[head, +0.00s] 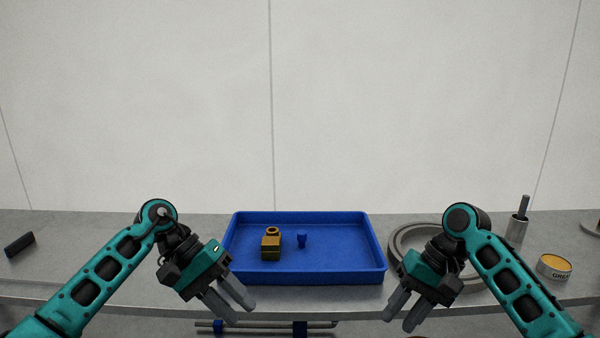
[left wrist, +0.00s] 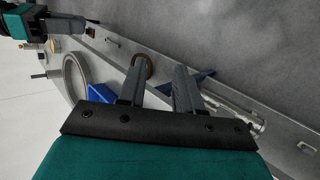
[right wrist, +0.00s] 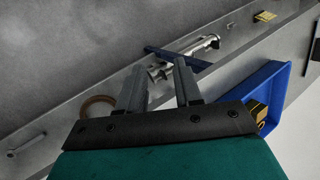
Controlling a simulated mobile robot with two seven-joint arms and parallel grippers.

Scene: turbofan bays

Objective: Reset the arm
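My left arm comes in from the left and my left gripper (head: 240,311) hangs in front of the bench edge, left of centre. Its two fingers stand apart with nothing between them; they also show in the left wrist view (left wrist: 160,67). My right arm comes in from the right, and my right gripper (head: 398,322) hangs in front of the bench edge, right of centre. Its fingers are also apart and empty, as the right wrist view (right wrist: 160,66) shows. Both grippers point down and inward, clear of the blue tray.
A grey ring (head: 405,238) lies partly behind my right arm. A tin (head: 554,268) and a cup (head: 517,230) stand right; a dark block (head: 19,244) lies far left.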

